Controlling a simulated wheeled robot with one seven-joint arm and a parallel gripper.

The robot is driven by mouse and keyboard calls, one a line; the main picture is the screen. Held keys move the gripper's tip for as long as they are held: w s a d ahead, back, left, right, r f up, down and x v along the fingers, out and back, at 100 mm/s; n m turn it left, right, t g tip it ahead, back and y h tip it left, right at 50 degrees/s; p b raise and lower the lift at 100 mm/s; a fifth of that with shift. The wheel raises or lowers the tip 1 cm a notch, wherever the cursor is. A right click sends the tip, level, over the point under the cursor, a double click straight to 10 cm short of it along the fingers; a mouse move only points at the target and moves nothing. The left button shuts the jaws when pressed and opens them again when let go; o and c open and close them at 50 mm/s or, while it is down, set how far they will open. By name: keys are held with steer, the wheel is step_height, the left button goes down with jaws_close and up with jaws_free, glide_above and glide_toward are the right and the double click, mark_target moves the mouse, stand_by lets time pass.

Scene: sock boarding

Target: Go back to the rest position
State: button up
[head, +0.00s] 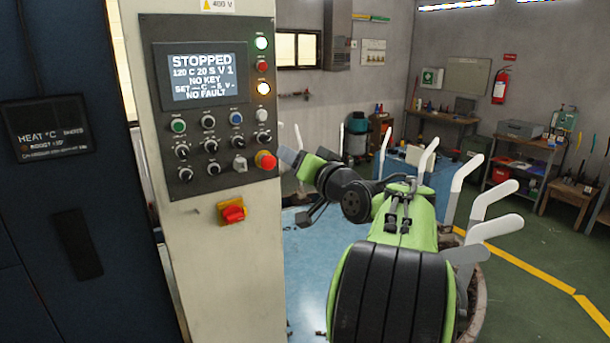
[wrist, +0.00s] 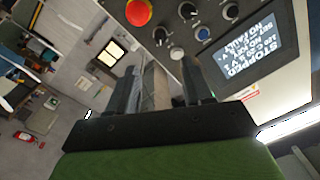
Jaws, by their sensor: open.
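My gripper (head: 289,157) is at the end of my green arm, just right of the control panel (head: 207,110) and close to its red mushroom button (head: 266,160). In the wrist view my gripper (wrist: 160,85) has two dark fingers apart, with nothing held between them. The red button (wrist: 139,12) shows above the fingers there. I cannot tell whether a finger touches the panel. The screen (head: 204,76) reads STOPPED, NO KEY and NO FAULT. A green-white lamp and a yellow-white lamp glow on the panel.
Several white leg-shaped forms (head: 494,195) stand around my arm. A blue surface (head: 308,262) lies below my gripper. A red and yellow rotary switch (head: 232,212) sits low on the cabinet. A dark machine (head: 60,200) stands left. Benches (head: 520,150) and a fire extinguisher (head: 501,84) are far back.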

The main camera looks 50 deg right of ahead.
steer(key=v, duration=0.3)
steer(key=shift+s, duration=0.3)
steer(key=w+a+f+n+g+y, duration=0.1)
steer(key=a+f+n+g+y, duration=0.2)
steer(key=a, duration=0.7)
steer(key=a+f+n+g+y, duration=0.2)
steer(key=a+f, duration=0.3)
steer(key=a, duration=0.6)
steer(key=s+a+f+n+g, duration=0.2)
steer(key=s+a+f+g, duration=0.1)
steer(key=s+a+f, duration=0.2)
steer(key=s+a+f+n+g, duration=0.2)
steer(key=s+a+f+g, duration=0.2)
steer(key=s+f, duration=0.5)
steer(key=s+a, duration=0.1)
steer(key=s, duration=0.3)
steer(key=shift+s+a+f, duration=0.2)
steer(key=shift+f, duration=0.05)
